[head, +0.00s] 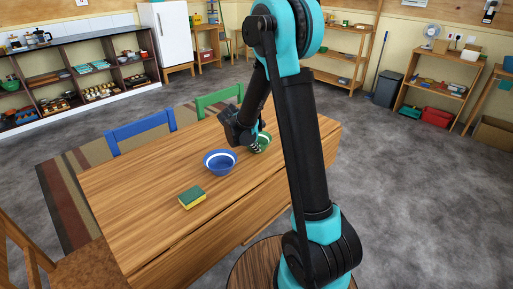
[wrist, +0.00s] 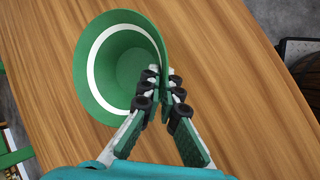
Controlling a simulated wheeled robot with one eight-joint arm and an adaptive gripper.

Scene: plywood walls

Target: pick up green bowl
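The green bowl (wrist: 125,62) with a white band fills the upper left of the wrist view. In the head view the green bowl (head: 264,144) is at the table's far right part, partly hidden by my arm. My gripper (wrist: 165,84) has its fingers closed together at the bowl's right rim, one finger on the inner side and one on the outer side, with the wall pinched between them. In the head view my gripper (head: 255,142) is at the bowl's left side. Whether the bowl touches the table is hard to tell.
A blue bowl (head: 220,162) with a white band stands just left of the green bowl. A green and yellow sponge (head: 192,197) lies nearer the front of the wooden table (head: 140,205). Blue (head: 141,131) and green (head: 218,99) chairs stand at the far side. The table's left part is clear.

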